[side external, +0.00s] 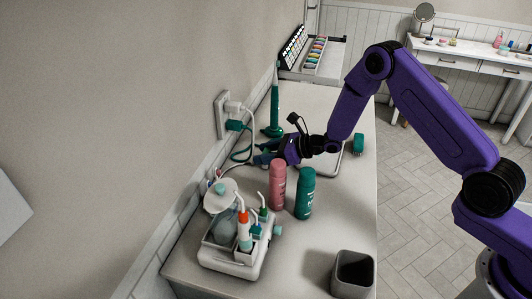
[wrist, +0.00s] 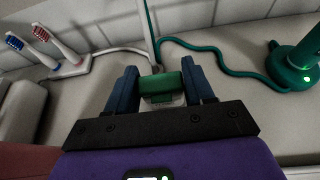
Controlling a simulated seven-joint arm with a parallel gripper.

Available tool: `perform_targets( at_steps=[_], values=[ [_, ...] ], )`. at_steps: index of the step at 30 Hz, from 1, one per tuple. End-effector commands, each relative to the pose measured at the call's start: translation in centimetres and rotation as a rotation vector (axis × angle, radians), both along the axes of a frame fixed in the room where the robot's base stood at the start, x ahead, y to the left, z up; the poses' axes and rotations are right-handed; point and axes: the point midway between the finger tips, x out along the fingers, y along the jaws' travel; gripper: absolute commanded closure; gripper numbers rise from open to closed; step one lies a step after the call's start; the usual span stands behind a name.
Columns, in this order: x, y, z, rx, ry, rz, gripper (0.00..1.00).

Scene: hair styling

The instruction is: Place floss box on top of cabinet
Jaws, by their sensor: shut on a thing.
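A small green-and-white box (wrist: 168,88), which looks like the floss box, sits between the blue fingers of my gripper (wrist: 165,86) in the wrist view. My gripper is shut on it. In the side external view my gripper (side external: 266,159) is low over the counter near the wall, behind the pink bottle; the held box is mostly hidden there. A white drawer unit (side external: 312,74) with a makeup palette and colourful items on top stands at the counter's far end. It may be the cabinet, but I cannot be sure.
A pink bottle (side external: 277,186) and green bottle (side external: 305,194) stand just in front of my gripper. A white water flosser station (side external: 232,254) is nearer. A green standing device (side external: 274,105) with a cord is behind. A grey bin (side external: 352,273) stands at the near right.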

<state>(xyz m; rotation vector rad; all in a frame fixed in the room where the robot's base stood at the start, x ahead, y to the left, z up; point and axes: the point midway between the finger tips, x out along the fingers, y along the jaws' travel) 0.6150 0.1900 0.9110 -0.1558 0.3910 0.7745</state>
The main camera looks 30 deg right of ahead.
Motion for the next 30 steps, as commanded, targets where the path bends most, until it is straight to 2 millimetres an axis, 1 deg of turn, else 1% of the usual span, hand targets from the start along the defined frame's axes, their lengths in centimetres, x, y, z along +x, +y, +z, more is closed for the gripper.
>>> perform_targets(
  at_steps=[6,10,11,12,13,21,24,26,30],
  values=[
    [0.0,0.0,0.0,0.000,-0.001,0.000,0.77],
    [0.0,0.0,-0.3,0.000,-0.001,0.000,0.77],
    [0.0,0.0,-0.3,0.000,-0.001,0.000,0.41],
    [0.0,0.0,-0.3,0.000,-0.001,0.000,0.28],
    [0.0,0.0,-0.2,0.000,-0.001,0.000,0.22],
    [0.0,0.0,-0.2,0.000,-0.001,0.000,0.22],
    [0.0,0.0,0.1,0.000,-0.001,0.000,0.22],
    [-0.2,-0.3,0.2,0.000,0.000,-0.001,0.22],
    [-1.4,-1.5,1.0,-0.001,-0.001,-0.002,0.22]
  ],
)
